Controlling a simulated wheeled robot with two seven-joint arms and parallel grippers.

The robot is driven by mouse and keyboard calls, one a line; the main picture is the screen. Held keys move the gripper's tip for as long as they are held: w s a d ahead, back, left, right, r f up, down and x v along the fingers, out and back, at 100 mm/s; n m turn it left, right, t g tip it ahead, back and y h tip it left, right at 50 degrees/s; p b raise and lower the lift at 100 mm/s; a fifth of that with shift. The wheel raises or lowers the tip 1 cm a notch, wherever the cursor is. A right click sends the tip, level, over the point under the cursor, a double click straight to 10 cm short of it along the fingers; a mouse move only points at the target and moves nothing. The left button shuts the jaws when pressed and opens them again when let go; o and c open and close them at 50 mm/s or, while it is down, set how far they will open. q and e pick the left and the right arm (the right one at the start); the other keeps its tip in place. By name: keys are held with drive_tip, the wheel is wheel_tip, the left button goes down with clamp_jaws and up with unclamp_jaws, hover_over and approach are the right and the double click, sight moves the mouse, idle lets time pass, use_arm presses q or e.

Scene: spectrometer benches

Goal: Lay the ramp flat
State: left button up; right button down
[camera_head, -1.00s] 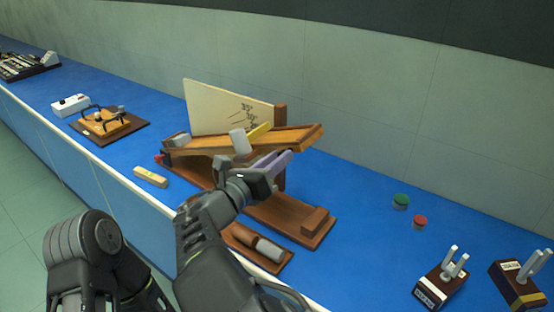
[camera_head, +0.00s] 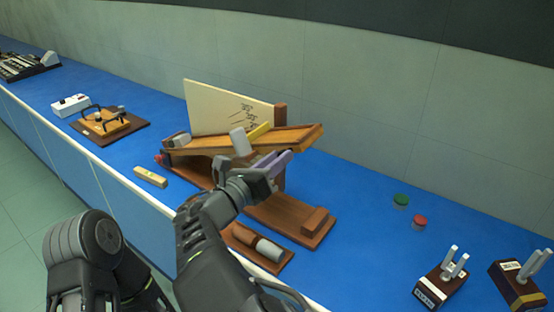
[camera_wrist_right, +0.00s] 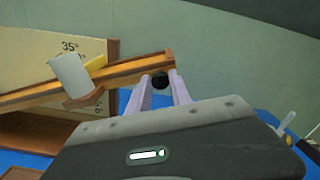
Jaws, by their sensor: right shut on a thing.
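The wooden ramp (camera_head: 300,137) stands tilted on its brown base (camera_head: 290,218), its right end higher than its left. It also crosses the right wrist view (camera_wrist_right: 130,68). A pale board with angle marks (camera_head: 215,105) stands behind it. A white cylinder (camera_head: 239,142) and a yellow piece (camera_head: 259,132) are at mid-ramp. My right gripper (camera_head: 280,160) is at the front of the raised end. Its lavender fingers are shut on a round black knob (camera_wrist_right: 160,80), which the fingers hide in the head view. My left gripper is not in view.
A wooden tray with a cylinder (camera_head: 268,248) lies in front of the base, and a small level (camera_head: 150,177) to its left. Green (camera_head: 400,201) and red (camera_head: 419,222) pieces and two pronged blocks (camera_head: 442,284) are at right. Blue bench between is clear.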

drive_tip(key=shift+f, duration=0.1)
drive_tip(key=s+d+f+m+b, duration=0.1)
drive_tip(key=f+b, duration=0.4)
drive_tip(key=f, duration=0.2)
drive_tip(key=s+d+f+m+b, duration=0.1)
drive_tip(key=f+b, duration=0.4)
drive_tip(key=f, duration=0.2)
drive_tip(key=d+f+m+b, duration=0.1)
drive_tip(key=f+m+b, duration=0.1)
drive_tip(key=f+b, duration=0.3)
drive_tip(key=shift+s+d+f+b, duration=0.15)
drive_tip(key=shift+s+d+f, duration=0.05)
drive_tip(key=shift+f, duration=0.4)
drive_tip(key=shift+s+d+f+b, duration=0.15)
drive_tip(key=shift+s+d+f, duration=0.05)
drive_tip(key=shift+f, duration=0.4)
drive_tip(key=shift+r, duration=0.1)
drive_tip(key=c, duration=1.2)
unclamp_jaws()
drive_tip(key=shift+s, duration=0.1)
drive_tip(key=shift+v, duration=3.85)
drive_tip(key=shift+c, duration=0.2)
